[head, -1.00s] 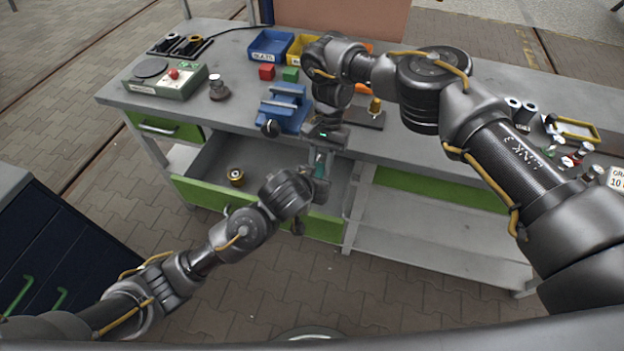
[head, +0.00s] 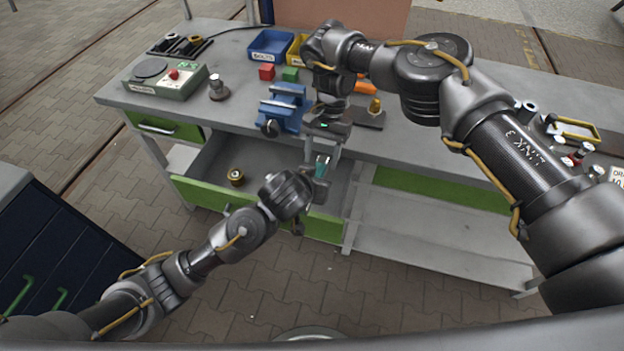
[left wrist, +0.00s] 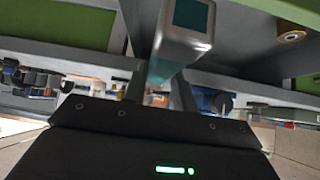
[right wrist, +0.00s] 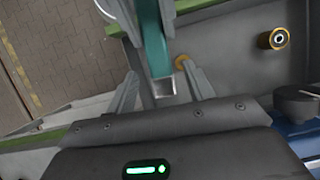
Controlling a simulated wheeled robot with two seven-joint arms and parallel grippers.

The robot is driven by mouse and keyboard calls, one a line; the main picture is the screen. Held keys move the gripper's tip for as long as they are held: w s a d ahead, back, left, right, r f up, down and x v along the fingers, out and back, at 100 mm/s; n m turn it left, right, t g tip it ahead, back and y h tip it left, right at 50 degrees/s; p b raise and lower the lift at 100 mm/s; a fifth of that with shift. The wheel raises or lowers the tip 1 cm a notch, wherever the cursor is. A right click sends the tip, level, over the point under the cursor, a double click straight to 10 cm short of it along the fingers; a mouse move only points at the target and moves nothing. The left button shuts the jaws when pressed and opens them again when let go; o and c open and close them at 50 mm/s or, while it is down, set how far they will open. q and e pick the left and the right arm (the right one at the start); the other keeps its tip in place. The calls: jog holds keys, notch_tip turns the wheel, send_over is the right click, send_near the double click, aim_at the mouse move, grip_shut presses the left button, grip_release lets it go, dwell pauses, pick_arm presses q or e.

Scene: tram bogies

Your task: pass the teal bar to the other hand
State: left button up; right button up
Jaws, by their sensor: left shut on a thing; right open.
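The teal bar (head: 322,166) has a silver end and is held over the open drawer. My left gripper (head: 315,178) is shut on it; the left wrist view shows the bar (left wrist: 187,18) between the fingers. My right gripper (head: 323,155) is open, just above the bar in the head view. In the right wrist view the silver end of the bar (right wrist: 164,86) shows between the spread right fingers (right wrist: 162,82), apart from both. The left fingers (right wrist: 143,12) flank the bar farther along it.
The open drawer (head: 215,195) holds a brass-coloured round part (head: 236,177). A blue vise (head: 284,108) stands on the bench close to my right gripper. The lower shelf (head: 430,235) is clear.

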jog(key=v, duration=0.9)
jog(key=shift+r, duration=0.3)
